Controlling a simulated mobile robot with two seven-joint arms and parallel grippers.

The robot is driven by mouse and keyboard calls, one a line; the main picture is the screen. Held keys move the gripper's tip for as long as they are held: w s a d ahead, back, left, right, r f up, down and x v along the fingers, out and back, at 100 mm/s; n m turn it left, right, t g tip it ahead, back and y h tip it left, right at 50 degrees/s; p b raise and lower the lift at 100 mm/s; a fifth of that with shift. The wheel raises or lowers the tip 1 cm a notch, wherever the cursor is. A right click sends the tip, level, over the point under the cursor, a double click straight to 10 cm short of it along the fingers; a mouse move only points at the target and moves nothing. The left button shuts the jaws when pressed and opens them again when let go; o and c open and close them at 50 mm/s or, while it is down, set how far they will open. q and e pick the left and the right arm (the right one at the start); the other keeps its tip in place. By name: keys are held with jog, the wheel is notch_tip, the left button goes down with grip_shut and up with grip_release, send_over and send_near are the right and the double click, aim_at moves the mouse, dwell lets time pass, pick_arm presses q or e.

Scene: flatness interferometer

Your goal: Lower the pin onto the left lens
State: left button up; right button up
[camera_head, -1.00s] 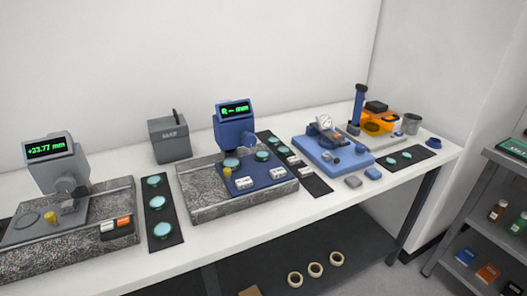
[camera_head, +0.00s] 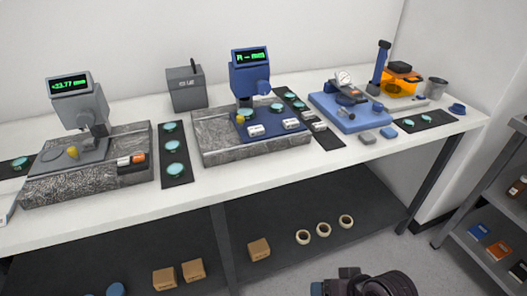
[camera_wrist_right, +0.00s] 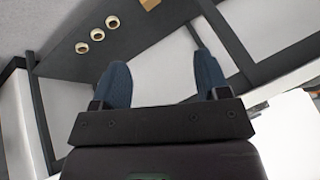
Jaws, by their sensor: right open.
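The blue gauge (camera_head: 249,72) stands at the back of the worktable with a green "R" reading on its display. Its blue head (camera_head: 262,87) hangs over a blue plate; the pin's tip is too small to make out. Two teal lenses sit on the plate: the left lens (camera_head: 245,112), just under the head, and the right lens (camera_head: 277,107). My right gripper (camera_head: 333,289) shows at the bottom edge, in front of and below the table, far from the gauge. In the right wrist view its two blue fingers (camera_wrist_right: 163,85) are spread and empty. My left gripper is out of view.
A grey gauge (camera_head: 76,100) reading 33.77 mm stands on a granite block at the left. Dark strips with several teal lenses (camera_head: 173,145) flank the blue gauge's granite base (camera_head: 215,150). The table's front strip (camera_head: 225,185) is clear. A shelf rack (camera_head: 490,245) stands at the right.

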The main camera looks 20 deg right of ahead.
jog(key=w+a+r+m+t+y, duration=0.2)
jog(key=w+r+m, duration=0.1)
jog(key=w, duration=0.3)
jog(key=w+a+r+m+t+y, duration=0.2)
jog(key=w, duration=0.5)
jog(key=m+t+y, duration=0.1)
jog(key=m+t, duration=0.8)
jog(key=m, duration=0.4)
send_near(265, 91)
jog(key=s+a+f, duration=0.2)
jog(key=s, duration=0.1)
jog(key=s+a+f, duration=0.4)
jog(key=s+f, duration=0.1)
jog(key=shift+s+a+f, duration=0.1)
jog(key=shift+s+a, duration=0.2)
jog(key=w+d+r+m+t+h, duration=0.1)
jog(key=w+r+m+h, duration=0.1)
jog(key=w+m, duration=0.3)
jog(key=w+r+m+t+h, duration=0.1)
jog(key=w+r+m+h, duration=0.1)
jog(key=w+r+m, duration=0.2)
jog(key=w+d+r+m+t+h+b, duration=0.1)
jog(key=w+r+m+h, duration=0.2)
jog(key=w, duration=0.6)
jog(key=shift+w+d+r+m+t, duration=0.15)
jog(key=shift+d+m, duration=0.05)
jog(key=shift+m, duration=0.5)
jog(key=shift+w+d+r+m+t, duration=0.1)
jog(key=shift+w+d+m+t, duration=0.05)
jog(key=shift+m, duration=0.55)
